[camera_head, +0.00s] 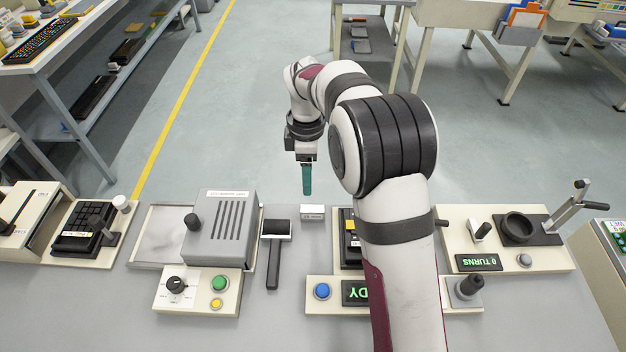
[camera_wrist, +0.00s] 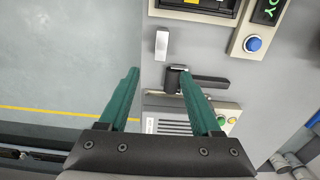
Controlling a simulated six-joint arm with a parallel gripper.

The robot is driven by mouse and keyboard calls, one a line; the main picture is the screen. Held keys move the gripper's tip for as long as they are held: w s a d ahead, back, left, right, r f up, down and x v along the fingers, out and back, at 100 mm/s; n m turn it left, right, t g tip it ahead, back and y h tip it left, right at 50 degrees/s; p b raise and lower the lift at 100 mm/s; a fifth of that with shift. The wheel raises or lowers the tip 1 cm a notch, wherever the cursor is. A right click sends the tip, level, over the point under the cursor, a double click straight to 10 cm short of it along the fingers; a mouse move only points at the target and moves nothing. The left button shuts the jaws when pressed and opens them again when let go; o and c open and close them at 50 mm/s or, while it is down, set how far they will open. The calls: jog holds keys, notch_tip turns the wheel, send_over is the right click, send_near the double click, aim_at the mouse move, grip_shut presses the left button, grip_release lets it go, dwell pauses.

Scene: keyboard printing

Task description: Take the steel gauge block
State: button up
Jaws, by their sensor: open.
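The steel gauge block (camera_head: 313,213) is a small pale grey block with a label-like mark on its near face. It sits at the far edge of the grey bench. In the wrist view the block (camera_wrist: 161,44) lies beyond the fingertips, roughly in line with the gap between them. My gripper (camera_head: 307,192) has teal fingers pointing down, and it hangs just past the block on the bench's far side. In the wrist view my gripper (camera_wrist: 158,74) is open and empty, its two fingers well apart.
A black-headed tool with a dark handle (camera_head: 272,270) lies left of the block. A grey slotted machine (camera_head: 220,228) stands farther left. A black device (camera_head: 348,225) is right of the block, partly hidden by my arm. Open floor lies beyond the bench.

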aim_at(312, 208)
jog(key=f, duration=0.9)
jog(key=d+f, duration=0.1)
jog(key=f, duration=0.4)
jog(key=shift+s, duration=0.1)
grip_shut()
dwell(0.7)
